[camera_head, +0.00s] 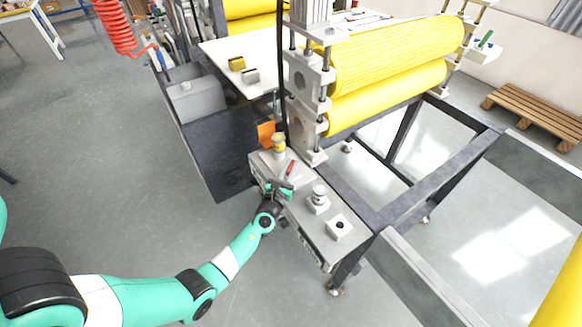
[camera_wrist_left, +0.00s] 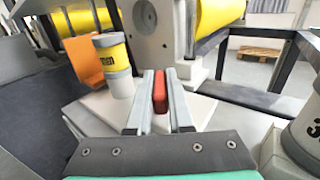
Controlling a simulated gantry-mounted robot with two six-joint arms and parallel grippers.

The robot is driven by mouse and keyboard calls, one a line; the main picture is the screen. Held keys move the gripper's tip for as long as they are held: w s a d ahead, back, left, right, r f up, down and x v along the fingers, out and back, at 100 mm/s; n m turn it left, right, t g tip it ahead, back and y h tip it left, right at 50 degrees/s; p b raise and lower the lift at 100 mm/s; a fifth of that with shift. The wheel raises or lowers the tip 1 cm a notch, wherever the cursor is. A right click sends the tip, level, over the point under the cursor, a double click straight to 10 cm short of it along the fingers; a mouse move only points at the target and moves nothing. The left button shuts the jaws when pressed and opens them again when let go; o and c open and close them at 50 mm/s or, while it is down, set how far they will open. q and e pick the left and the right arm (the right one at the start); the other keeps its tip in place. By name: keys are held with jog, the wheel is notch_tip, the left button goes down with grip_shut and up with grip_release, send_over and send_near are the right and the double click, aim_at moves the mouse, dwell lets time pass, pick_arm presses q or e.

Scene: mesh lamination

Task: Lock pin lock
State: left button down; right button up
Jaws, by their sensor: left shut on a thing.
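My left gripper (camera_head: 286,179) is over the grey bench top of the machine, beside the column that carries the rollers. It is shut on a narrow red pin (camera_wrist_left: 159,90), which stands between the two grey fingers in the left wrist view. The pin's red top (camera_head: 290,167) also shows just beyond the gripper in the head view. The pin's lower end and any lock part under it are hidden by the fingers. My right gripper is not in view.
A yellow-banded cylinder (camera_head: 278,145) stands close behind the gripper, with an orange plate (camera_head: 266,133) beside it. A grey numbered weight-like cylinder (camera_head: 319,198) and a block with a black hole (camera_head: 340,227) sit to the right. Yellow rollers (camera_head: 390,95) rise behind.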

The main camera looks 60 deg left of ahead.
pick_arm(q)
jog(key=m+t+h+b, duration=0.2)
jog(key=h+b, duration=0.1)
jog(key=m+t+h+b, duration=0.1)
jog(key=h+b, duration=0.1)
jog(key=shift+s+a+f+m, duration=0.15)
jog(key=shift+f+m, duration=0.1)
jog(key=shift+m, duration=0.15)
jog(key=m+t+h+b, duration=0.1)
jog(key=m+h+b, duration=0.1)
jog(key=h, duration=0.1)
jog(key=shift+r+m+t+h, duration=0.1)
jog(key=shift+m+t+h, duration=0.2)
jog(key=shift+h, duration=0.1)
jog(key=shift+r+m+h+b, duration=0.1)
jog(key=shift+m+h+b, duration=0.4)
jog(key=shift+h, duration=0.3)
jog(key=shift+d, duration=0.2)
jog(key=c, duration=0.8)
grip_release()
